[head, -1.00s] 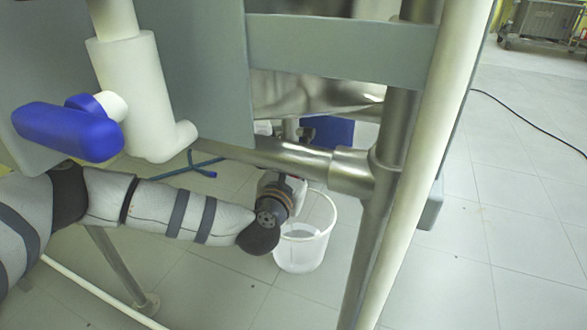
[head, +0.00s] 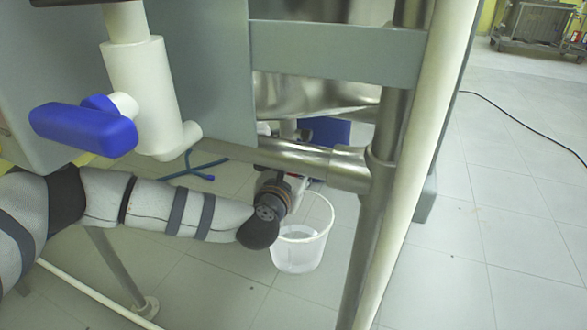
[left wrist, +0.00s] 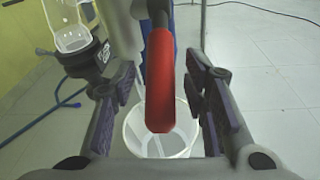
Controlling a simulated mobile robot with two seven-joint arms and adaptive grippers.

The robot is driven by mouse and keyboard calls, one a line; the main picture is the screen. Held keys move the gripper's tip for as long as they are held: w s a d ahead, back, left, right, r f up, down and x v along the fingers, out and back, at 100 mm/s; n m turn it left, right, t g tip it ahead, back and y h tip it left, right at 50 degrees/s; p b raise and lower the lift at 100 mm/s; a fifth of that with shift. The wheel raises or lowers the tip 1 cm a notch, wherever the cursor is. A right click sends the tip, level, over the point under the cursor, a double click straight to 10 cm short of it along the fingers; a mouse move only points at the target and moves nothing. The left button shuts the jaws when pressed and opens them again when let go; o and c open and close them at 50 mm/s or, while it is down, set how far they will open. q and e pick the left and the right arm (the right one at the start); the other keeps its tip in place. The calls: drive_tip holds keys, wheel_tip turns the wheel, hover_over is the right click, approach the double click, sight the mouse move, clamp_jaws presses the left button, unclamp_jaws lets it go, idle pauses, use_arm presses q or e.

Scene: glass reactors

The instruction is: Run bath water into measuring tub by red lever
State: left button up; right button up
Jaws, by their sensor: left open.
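The red lever (left wrist: 159,85) hangs in the middle of the left wrist view, between the open fingers of my left gripper (left wrist: 160,112), with a gap on each side. The measuring tub (left wrist: 135,130), a white translucent bucket, shows below and behind the lever. In the head view the tub (head: 301,250) stands on the tiled floor under the metal frame. My left arm reaches in from the left, and its wrist is beside the tub's upper rim. The gripper's fingers and most of the lever are hidden there behind the wrist and pipe. My right gripper is not in view.
A blue-handled valve (head: 85,128) on a white pipe is close at the upper left. A horizontal steel pipe (head: 265,155) and a slanted post (head: 375,210) stand close around my left arm. Open floor lies to the right, with a black cable (head: 520,120).

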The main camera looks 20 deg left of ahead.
use_arm(q)
drive_tip(key=s+r, duration=0.2)
drive_tip(key=s, duration=0.9)
drive_tip(key=shift+s+d, duration=0.4)
drive_tip(key=shift+f, duration=0.1)
